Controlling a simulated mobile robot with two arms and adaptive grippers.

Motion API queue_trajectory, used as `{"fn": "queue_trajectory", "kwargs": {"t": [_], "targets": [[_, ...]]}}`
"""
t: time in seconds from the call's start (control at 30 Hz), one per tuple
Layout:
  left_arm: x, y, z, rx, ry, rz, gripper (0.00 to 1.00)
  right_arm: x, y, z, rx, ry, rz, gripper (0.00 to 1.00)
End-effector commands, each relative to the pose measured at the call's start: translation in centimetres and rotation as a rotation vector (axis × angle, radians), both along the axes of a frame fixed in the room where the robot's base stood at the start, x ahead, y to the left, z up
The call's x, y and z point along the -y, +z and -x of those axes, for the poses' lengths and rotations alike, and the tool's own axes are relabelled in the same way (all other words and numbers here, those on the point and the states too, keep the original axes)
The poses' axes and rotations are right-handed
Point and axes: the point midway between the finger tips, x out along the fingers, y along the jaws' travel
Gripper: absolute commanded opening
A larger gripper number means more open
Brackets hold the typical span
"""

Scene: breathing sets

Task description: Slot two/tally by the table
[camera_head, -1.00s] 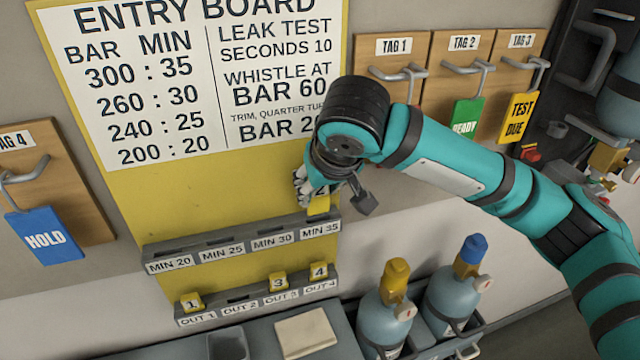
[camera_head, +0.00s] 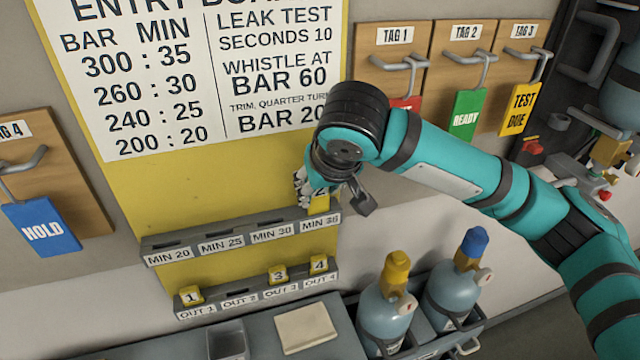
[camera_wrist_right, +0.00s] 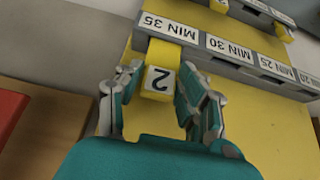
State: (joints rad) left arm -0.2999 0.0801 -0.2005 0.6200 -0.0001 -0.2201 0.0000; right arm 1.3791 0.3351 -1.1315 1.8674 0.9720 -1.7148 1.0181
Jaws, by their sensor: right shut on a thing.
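The yellow tally marked 2 (camera_head: 319,204) is in my right gripper (camera_head: 309,197), at the MIN 35 end of the upper grey rail (camera_head: 243,236). In the right wrist view the tally (camera_wrist_right: 158,82) sits between the two fingers of my right gripper (camera_wrist_right: 162,88). Its far end meets the rail at the MIN 35 label (camera_wrist_right: 168,28); I cannot tell how deep it sits in the slot. Tallies 1 (camera_head: 189,296), 3 (camera_head: 278,273) and 4 (camera_head: 318,265) stand in the lower OUT rail (camera_head: 240,300). OUT 2 is empty. My left gripper is out of view.
The entry board (camera_head: 200,75) hangs above the rails. Tag boards with hooks flank it, with a blue HOLD tag (camera_head: 42,231) and a green READY tag (camera_head: 468,113). Two cylinders (camera_head: 386,310) (camera_head: 450,285) stand in a crate below right. MIN 20, 25 and 30 look empty.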

Motion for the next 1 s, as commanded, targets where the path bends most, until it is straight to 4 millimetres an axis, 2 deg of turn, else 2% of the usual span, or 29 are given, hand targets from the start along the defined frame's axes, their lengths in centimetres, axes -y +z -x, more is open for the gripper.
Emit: {"fn": "queue_trajectory", "kwargs": {"t": [0.93, 0.97, 1.0], "targets": [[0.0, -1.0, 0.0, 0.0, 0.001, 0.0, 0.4, 0.0, -2.5, 0.0, -0.001, 0.0, 0.0, 0.18], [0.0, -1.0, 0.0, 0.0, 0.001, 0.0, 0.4, 0.0, -2.4, 0.0, 0.0, 0.0, 0.0, 0.4], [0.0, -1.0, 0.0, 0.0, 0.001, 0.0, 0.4, 0.0, -2.4, 0.0, 0.0, 0.0, 0.0, 0.45]]}}
